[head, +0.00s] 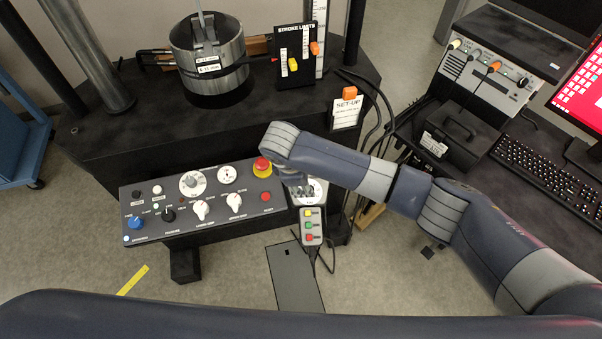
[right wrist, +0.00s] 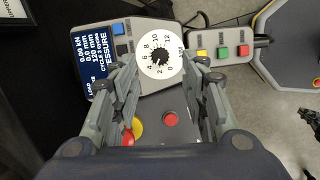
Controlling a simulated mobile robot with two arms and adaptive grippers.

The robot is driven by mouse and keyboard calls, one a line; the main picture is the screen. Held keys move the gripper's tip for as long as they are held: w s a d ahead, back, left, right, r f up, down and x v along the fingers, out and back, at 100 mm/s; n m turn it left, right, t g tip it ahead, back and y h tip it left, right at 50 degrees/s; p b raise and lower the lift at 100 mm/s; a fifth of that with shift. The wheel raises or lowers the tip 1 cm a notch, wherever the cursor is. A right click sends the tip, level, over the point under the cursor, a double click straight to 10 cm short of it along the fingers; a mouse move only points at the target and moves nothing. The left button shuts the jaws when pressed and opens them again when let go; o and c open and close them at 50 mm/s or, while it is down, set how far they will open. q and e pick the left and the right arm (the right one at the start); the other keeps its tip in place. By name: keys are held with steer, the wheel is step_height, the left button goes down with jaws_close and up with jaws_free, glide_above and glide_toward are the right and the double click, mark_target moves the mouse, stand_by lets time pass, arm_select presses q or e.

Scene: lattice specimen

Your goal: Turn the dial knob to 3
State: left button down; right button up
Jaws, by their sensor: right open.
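The dial knob (right wrist: 160,60) is a round white disc with black numbers from 0 to 12, in the right wrist view. It sits on a grey box beside a blue readout (right wrist: 98,62). I cannot tell its setting. My right gripper (right wrist: 158,48) is open, with one finger on each side of the dial; I cannot tell whether they touch it. In the head view my right gripper (head: 297,186) reaches down at the right end of the control panel (head: 215,222) and hides most of the dial's box.
A red stop button (head: 262,167) sits close beside my right gripper on the panel. The panel also carries a white knob (head: 193,183) and several switches. A pendant (head: 311,227) with yellow, green and red buttons hangs just below. Cables run at the right.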

steer(key=v, duration=0.5)
steer(key=shift+r, duration=0.3)
